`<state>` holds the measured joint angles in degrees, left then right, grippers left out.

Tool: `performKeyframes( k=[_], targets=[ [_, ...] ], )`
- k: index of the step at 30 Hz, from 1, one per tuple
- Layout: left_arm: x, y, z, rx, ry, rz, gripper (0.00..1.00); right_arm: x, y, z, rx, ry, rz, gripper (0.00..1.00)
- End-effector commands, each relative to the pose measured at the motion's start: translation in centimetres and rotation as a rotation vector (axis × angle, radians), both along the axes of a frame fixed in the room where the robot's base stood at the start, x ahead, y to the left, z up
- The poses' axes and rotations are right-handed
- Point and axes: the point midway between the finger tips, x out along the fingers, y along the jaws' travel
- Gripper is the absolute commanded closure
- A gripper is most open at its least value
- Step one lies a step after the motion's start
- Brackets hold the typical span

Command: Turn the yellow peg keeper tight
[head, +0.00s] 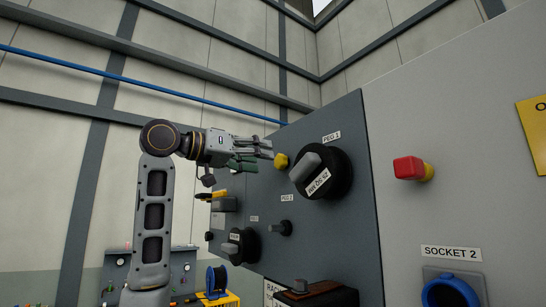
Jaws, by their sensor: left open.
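The yellow peg keeper (281,161) is a small yellow knob at the left edge of the dark grey panel (357,232), just left of the large black dial under the "PEG 1" label (331,137). My left gripper (263,152) comes in from the left with its fingers pointing right towards the yellow knob. It is open and looks empty. Its fingertips are close to the knob's left side; I cannot tell whether they touch it. My right gripper is not in view.
The large black dial (338,176) with a grey handle sits right of the knob. A smaller black knob (280,228) and another dial (246,246) are below. A red button (408,168) and a blue socket (450,293) are on the light panel.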

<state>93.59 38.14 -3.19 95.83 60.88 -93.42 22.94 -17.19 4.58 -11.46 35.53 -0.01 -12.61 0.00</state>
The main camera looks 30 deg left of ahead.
Motion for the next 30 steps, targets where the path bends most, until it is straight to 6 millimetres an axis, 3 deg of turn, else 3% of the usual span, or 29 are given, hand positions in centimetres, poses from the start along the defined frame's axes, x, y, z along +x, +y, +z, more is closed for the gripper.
performKeyframes(
  k=[12,25,30],
  targets=[
    [4.2,-1.8,0.1,-0.001,0.0,-0.001,0.42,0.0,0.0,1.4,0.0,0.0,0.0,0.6],
    [4.8,-2.0,0.0,0.0,0.0,0.0,0.42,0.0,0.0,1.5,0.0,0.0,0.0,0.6],
    [4.8,-2.0,0.0,-0.001,0.0,0.0,0.63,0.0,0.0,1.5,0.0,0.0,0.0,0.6]
  ],
)
